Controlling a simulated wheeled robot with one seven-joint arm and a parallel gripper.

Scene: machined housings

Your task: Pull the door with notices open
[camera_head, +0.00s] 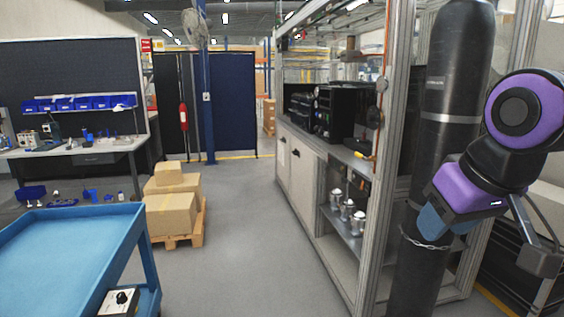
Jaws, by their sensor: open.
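Two pale cabinet doors (301,175) stand under the long counter right of the middle, and both look shut. Small marks and a dark handle-like spot show on them. They are too small to tell which bears notices. My gripper (488,240) is at the far right, close to the camera, in front of a black gas cylinder. It is open, with nothing seen between its fingers. It is well apart from the doors, nearer to me and to the right.
A black gas cylinder (445,110) with a chain stands at the right by the metal frame (379,180). A blue cart (72,250) is at the left front. Boxes (170,213) sit on a pallet behind it. The grey floor (250,240) between is clear.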

